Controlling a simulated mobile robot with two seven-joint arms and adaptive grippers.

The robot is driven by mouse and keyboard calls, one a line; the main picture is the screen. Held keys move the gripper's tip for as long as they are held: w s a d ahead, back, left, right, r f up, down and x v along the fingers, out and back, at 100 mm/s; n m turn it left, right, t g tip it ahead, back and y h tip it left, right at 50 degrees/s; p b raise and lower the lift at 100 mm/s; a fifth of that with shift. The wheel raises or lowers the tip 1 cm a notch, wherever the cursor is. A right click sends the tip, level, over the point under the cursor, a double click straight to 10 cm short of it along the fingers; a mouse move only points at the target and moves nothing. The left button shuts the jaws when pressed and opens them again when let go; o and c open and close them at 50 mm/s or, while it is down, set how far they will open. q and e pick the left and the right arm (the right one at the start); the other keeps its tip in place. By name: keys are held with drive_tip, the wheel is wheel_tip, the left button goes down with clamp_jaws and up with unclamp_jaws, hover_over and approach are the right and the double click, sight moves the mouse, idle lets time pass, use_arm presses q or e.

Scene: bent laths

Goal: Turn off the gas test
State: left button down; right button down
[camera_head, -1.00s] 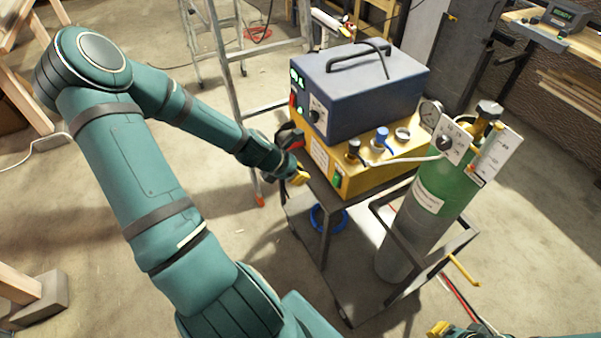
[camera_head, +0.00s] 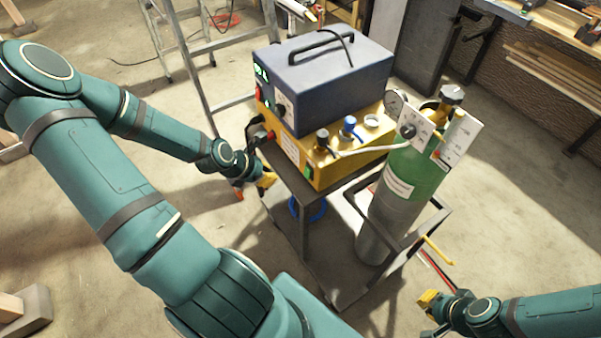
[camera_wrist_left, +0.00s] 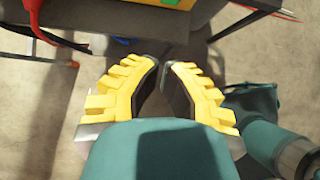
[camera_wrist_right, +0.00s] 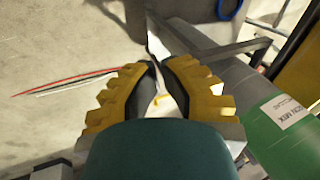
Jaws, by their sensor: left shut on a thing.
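A blue-grey box (camera_head: 325,85) with a handle and lit green display sits on a yellow unit (camera_head: 318,168) with knobs. Both stand on a dark metal cart (camera_head: 262,203). A green-and-grey gas cylinder (camera_head: 375,225) stands upright at the cart's right. A gauge (camera_head: 396,103), a white panel with a dark knob (camera_head: 408,131) and a dark top knob (camera_head: 452,95) are at its head. My left gripper (camera_head: 268,180) is shut at the cart's near-left edge; its fingertips (camera_wrist_left: 167,65) nearly meet there. My right gripper (camera_head: 430,300) is below the cylinder, apart from it, fingertips (camera_wrist_right: 159,63) close together.
A stepladder (camera_head: 205,85) stands behind the cart. A blue hose coil (camera_head: 308,208) hangs beneath the cart's top. A yellow-ended bar (camera_head: 437,252) sticks out from the cart's right, with red and white cables nearby.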

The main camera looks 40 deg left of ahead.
sight(308, 172)
idle(0.3)
use_arm(q)
drive_tip(key=b+x, duration=0.2)
drive_tip(key=x, duration=0.2)
drive_tip(key=b+x, duration=0.2)
drive_tip(key=x, duration=0.1)
drive_tip(key=w+b+x, duration=0.1)
drive_tip(key=b+x, duration=0.1)
drive_tip(key=x, duration=0.2)
drive_tip(key=shift+w+d+r+b, duration=0.1)
drive_tip(key=shift+w+d+b, duration=0.15)
drive_tip(key=shift+b, duration=0.05)
drive_tip(key=shift+w+d, duration=0.2)
drive_tip(key=shift+w, duration=0.6)
